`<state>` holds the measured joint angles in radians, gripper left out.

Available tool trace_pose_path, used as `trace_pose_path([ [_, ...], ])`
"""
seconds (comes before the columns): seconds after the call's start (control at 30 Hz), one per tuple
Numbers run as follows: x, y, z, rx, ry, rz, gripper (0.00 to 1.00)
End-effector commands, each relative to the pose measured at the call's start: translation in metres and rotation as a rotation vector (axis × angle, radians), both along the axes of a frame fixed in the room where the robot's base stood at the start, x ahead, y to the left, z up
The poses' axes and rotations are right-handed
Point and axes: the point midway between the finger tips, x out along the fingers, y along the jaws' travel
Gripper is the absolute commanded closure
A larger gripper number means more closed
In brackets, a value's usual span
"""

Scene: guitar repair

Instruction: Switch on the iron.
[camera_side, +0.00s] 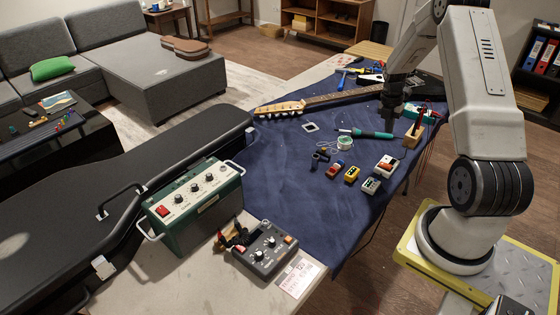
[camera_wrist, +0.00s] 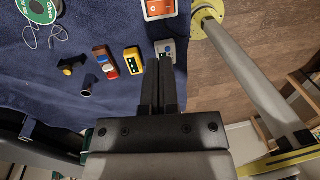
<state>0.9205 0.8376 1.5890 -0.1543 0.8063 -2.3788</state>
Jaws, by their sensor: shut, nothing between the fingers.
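A soldering iron with a teal handle (camera_side: 372,134) lies on the blue cloth in the side view, its thin tip pointing left. My gripper (camera_side: 386,124) appears over the right end of the handle there; I cannot tell its height above it. In the wrist view, my gripper (camera_wrist: 160,62) has its two fingers together and empty, with the tips over or beside a grey-blue pedal (camera_wrist: 167,47). The iron is not visible in that view. A green box with dials and a red switch (camera_side: 163,211) stands at the front left in the side view.
Small pedals, including a yellow one (camera_wrist: 132,60) and a red one (camera_wrist: 105,61), lie near the gripper. A wire spool (camera_side: 345,142) and wooden block (camera_side: 413,136) are near the iron. A guitar neck (camera_side: 335,98) lies behind. A black case (camera_side: 120,180) fills the left.

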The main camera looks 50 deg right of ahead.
Motion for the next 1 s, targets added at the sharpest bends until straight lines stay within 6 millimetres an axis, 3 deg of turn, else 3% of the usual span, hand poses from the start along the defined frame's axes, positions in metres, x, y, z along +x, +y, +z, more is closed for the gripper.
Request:
trace_pose_path([
  [0.2,0.002,0.000,0.011,0.001,0.000,0.000,1.00],
  [1.0,-0.013,-0.002,0.014,-0.001,-0.002,0.001,1.00],
])
